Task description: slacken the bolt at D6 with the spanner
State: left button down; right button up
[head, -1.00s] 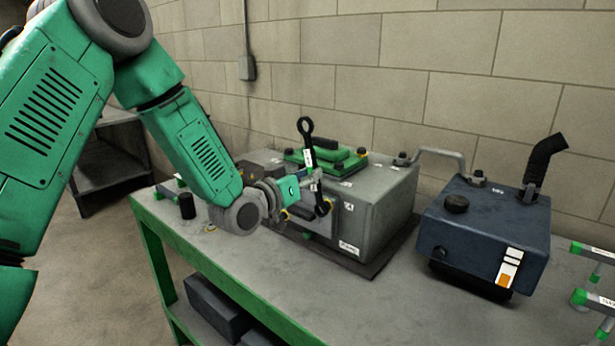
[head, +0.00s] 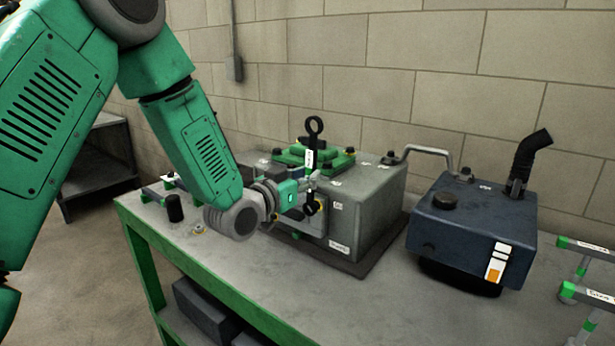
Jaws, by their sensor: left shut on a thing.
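My left gripper (head: 309,181) is shut on the black spanner (head: 313,143), which has a white label on its shaft. The spanner stands upright in front of the near face of the grey engine block (head: 375,203), its ring end up. Its lower end is beside a yellow-ringed fitting on that face; I cannot tell whether it sits on a bolt. Labels on the block are too small to read, so I cannot make out D6. My right gripper is not in view.
The block sits on a dark mat on the green-edged bench (head: 330,310). A dark blue unit (head: 470,228) with a bent black pipe stands to its right. A black cylinder (head: 174,208) stands at the left. Green-and-grey racks (head: 590,292) are at the right edge. The front bench top is clear.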

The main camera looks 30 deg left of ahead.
pick_arm(q)
jog(key=shift+d+r, duration=0.1)
jog(key=shift+d, duration=0.15)
jog(key=shift+w, duration=0.15)
jog(key=shift+w, duration=0.7)
jog(key=a+n, duration=0.2)
jog(key=n, duration=0.1)
jog(key=shift+a, duration=0.15)
jog(key=shift+w+a+f, duration=0.1)
jog(key=shift+a+f, duration=0.1)
jog(key=shift+a, duration=0.15)
